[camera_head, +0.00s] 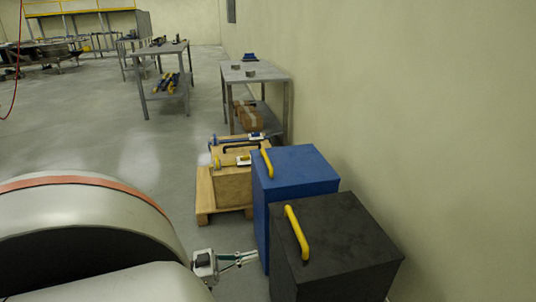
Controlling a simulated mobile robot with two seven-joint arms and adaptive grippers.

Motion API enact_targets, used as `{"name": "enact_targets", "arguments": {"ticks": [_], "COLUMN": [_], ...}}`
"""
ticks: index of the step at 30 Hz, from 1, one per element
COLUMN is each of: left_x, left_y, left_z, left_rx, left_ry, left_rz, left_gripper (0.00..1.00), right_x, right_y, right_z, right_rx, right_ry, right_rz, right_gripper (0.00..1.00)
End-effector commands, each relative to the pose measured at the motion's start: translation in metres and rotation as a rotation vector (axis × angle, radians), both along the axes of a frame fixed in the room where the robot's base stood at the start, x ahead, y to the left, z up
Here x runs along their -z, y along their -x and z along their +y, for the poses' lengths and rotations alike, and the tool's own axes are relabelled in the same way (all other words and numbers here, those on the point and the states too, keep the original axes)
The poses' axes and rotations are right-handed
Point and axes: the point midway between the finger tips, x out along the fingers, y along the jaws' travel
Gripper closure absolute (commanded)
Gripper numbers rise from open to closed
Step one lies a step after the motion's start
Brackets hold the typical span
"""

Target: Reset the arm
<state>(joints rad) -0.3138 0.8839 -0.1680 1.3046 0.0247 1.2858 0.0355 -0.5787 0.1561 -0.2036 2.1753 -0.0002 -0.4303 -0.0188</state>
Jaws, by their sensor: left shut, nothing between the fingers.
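My left gripper (244,258) shows at the bottom middle of the head view. Its fingers are together with nothing between them. They point right, toward the side of the blue box (298,166), close to its lower part; I cannot tell whether they touch it. My right gripper is not in view.
A black box (350,240) with a yellow handle stands right of my left gripper, in front of the blue box. A wooden crate (233,187) on a pallet stands behind. Grey tables (252,72) stand farther back. A wall (420,110) bounds the right; open floor (100,135) lies left.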

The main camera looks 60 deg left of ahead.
Motion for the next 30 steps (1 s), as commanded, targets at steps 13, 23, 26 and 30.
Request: {"name": "enact_targets", "arguments": {"ticks": [13,23,26,30], "left_x": [0.007,0.038,0.038,0.030], "left_y": [0.004,0.022,0.030,0.045], "left_z": [-0.024,-0.176,-0.220,-0.271], "left_rx": [-0.010,-0.057,-0.070,-0.087], "left_ry": [-0.011,-0.130,-0.173,-0.236], "left_rz": [0.025,0.245,0.326,0.442], "left_gripper": [1.00,1.00,1.00,1.00], "right_x": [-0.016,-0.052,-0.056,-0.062], "right_y": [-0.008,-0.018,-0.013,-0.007], "right_z": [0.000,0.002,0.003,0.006], "right_rx": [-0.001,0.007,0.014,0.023], "right_ry": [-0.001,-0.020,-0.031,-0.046], "right_rz": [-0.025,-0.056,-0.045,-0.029], "right_gripper": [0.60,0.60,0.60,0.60]}}
